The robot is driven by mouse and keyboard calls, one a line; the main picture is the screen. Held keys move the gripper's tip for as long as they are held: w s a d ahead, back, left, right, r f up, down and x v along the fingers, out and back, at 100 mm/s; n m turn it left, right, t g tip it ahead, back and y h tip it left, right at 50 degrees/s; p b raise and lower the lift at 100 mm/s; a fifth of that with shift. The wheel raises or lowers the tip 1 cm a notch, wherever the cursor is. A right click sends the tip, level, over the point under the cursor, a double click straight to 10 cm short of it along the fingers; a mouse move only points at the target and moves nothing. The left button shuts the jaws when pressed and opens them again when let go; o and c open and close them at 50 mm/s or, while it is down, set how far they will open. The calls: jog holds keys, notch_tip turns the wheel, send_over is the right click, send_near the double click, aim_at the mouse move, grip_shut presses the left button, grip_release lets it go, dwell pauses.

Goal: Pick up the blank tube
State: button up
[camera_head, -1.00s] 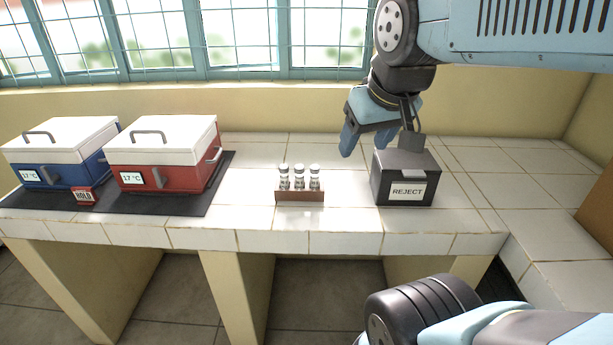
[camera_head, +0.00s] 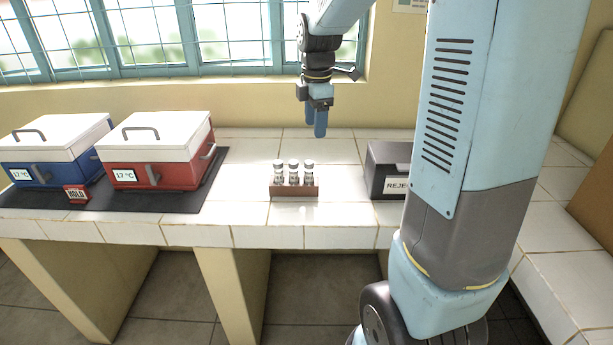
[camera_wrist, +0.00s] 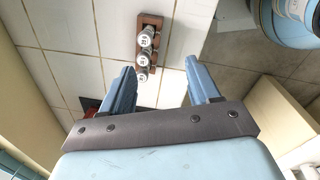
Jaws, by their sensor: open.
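Three small capped tubes stand upright in a brown wooden rack (camera_head: 294,191) on the tiled counter. They are the left tube (camera_head: 279,173), the middle tube (camera_head: 294,173) and the right tube (camera_head: 308,173). Which one is blank I cannot tell. In the wrist view, the rack (camera_wrist: 152,20) shows from above, and at least two caps bear small dark marks; the third is too small to read. My gripper (camera_head: 315,130) points down, open and empty, above and behind the rack. In the wrist view, the tubes appear beyond and between its fingers (camera_wrist: 160,72).
A dark REJECT box (camera_head: 385,170) stands right of the rack, partly hidden by my arm. At left, a blue cooler (camera_head: 55,168) and a red cooler (camera_head: 165,175) stand on a black mat with a HOLD sign (camera_head: 76,194). The counter around the rack is clear.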

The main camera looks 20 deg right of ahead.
aim_at(309, 162)
jog(key=w+f+n, duration=0.1)
jog(key=f, duration=0.3)
jog(key=w+f+n, duration=0.1)
jog(key=f, duration=0.3)
jog(key=w+f+n, duration=0.1)
jog(key=f, duration=0.3)
jog(key=shift+w+g, duration=0.3)
jog(key=shift+g, duration=0.1)
jog(key=shift+w+a+f, duration=0.1)
jog(key=shift+w+f, duration=0.1)
jog(key=shift+f, duration=1.1)
jog(key=shift+w+f, duration=0.15)
jog(key=shift+f, duration=1.1)
jog(key=shift+c, duration=0.4)
jog(key=c, duration=1)
